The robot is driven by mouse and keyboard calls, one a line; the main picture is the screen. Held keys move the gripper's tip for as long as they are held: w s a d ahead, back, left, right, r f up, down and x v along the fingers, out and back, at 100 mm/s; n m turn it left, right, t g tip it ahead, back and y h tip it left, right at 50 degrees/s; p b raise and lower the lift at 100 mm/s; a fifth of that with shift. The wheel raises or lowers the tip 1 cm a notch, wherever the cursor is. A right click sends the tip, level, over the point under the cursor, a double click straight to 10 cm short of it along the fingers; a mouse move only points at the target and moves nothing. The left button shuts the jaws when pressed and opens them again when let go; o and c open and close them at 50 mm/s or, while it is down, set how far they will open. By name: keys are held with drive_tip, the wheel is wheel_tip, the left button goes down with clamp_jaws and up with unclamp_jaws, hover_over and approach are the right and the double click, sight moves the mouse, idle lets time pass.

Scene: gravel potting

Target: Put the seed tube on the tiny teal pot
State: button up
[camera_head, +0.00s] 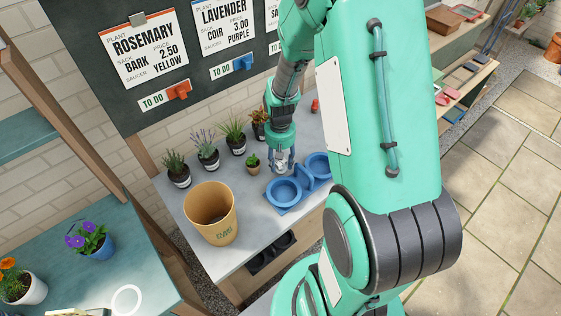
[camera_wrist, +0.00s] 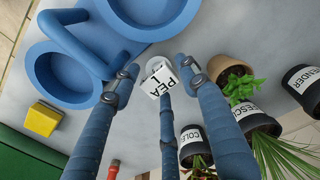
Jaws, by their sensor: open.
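My gripper (camera_head: 282,163) is low over the grey bench beside the blue two-well tray. In the wrist view, my gripper (camera_wrist: 158,72) has its fingers spread around a small white item (camera_wrist: 160,78) with a printed label, partly reading "PEA". This may be the seed tube; I cannot tell if any finger touches it. In the head view it is mostly hidden by the fingers. I cannot pick out a tiny teal pot in either view.
The blue tray (camera_wrist: 98,42) lies close by. A small terracotta pot (camera_wrist: 229,74) stands right of the fingers, with labelled black pots (camera_wrist: 193,140) beyond. A yellow block (camera_wrist: 43,119) is at left. A tan bucket (camera_head: 211,214) stands at the bench's front left.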

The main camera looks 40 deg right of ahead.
wheel_tip(320, 180, up, 12)
drive_tip(key=p, duration=0.3)
idle(0.6)
drive_tip(key=shift+a, duration=0.1)
drive_tip(key=s+a+r+t, duration=0.1)
drive_tip(key=s+a+r, duration=0.1)
drive_tip(key=a+r, duration=0.55)
drive_tip(key=s+a+r+t, duration=0.2)
drive_tip(key=a+r, duration=0.2)
drive_tip(key=r, duration=0.6)
drive_tip(key=s+a+r+t, duration=0.2)
drive_tip(key=s+a+r, duration=0.7)
drive_tip(key=s, duration=0.3)
drive_tip(key=shift+a+r+t, duration=0.3)
drive_tip(key=shift+a, duration=0.1)
drive_tip(key=shift+c, duration=0.2)
